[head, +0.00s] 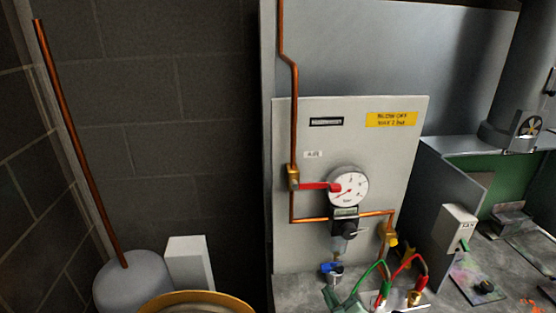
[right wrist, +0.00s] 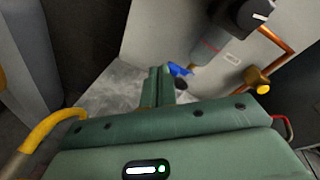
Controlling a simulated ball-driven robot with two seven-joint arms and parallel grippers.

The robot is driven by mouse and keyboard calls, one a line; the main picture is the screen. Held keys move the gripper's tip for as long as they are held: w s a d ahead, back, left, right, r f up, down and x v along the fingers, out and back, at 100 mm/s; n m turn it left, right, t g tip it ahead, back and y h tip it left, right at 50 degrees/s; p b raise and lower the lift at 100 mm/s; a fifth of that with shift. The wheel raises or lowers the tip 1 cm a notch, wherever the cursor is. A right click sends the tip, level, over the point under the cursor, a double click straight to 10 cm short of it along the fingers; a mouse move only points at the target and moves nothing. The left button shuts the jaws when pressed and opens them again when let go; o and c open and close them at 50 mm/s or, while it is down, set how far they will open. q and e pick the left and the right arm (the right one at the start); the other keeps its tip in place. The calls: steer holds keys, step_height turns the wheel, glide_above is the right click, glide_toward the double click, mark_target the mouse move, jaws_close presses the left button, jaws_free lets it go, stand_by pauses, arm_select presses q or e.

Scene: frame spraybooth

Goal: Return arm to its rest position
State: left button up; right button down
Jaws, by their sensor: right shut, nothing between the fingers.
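My right gripper (head: 338,300) shows as a dull green shape at the bottom of the head view, low in front of the grey panel. In the right wrist view its two green fingers (right wrist: 157,87) are together with nothing between them. A blue part (right wrist: 179,70) is just beyond the fingertips; the blue part also shows in the head view (head: 332,268), below the filter unit (head: 340,243). I cannot tell whether the fingers touch it. My left gripper is not in view.
The panel (head: 410,145) carries a round gauge (head: 348,187), copper pipe and a valve with a red lever (head: 318,186) lying horizontal. Green (head: 368,273) and red (head: 404,266) hoses loop close right of the gripper. A switch box (head: 457,228) stands farther right. Dark wall is left.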

steer(key=s+a+r+n+g+y, duration=0.1)
steer(key=s+a+n+g+y, duration=0.15)
steer(key=s+n, duration=0.65)
steer(key=s+a+r+n+g+y, duration=0.2)
steer(key=s+n+g, duration=0.15)
steer(key=n, duration=1.05)
steer(key=s+d+r+n+g+h, duration=0.1)
steer(key=s+d+r+n+h, duration=0.1)
steer(key=s+d+n+h, duration=0.6)
steer(key=s+d+r+n+g+h, duration=0.15)
steer(key=s+d+h, duration=0.3)
steer(key=d, duration=0.65)
steer(key=s+a+f+g+y+b, duration=0.15)
steer(key=f+b, duration=0.25)
steer(key=f, duration=1.2)
steer(key=s+a+f+g+y+b, duration=0.1)
steer(key=a+f+b, duration=0.2)
steer(key=f, duration=1.2)
steer(key=s+f+m+g+y+b, duration=0.1)
steer(key=s+f+b, duration=0.2)
steer(key=s+f, duration=0.7)
steer(key=s+f+m+g+y+b, duration=0.1)
steer(key=s+f+b, duration=0.3)
steer(key=s+f, duration=0.7)
step_height(320, 180, down, 5)
steer(key=shift+r+m+g, duration=0.15)
steer(key=shift+m+g, duration=0.2)
steer(key=shift+g, duration=0.45)
steer(key=shift+s, duration=0.1)
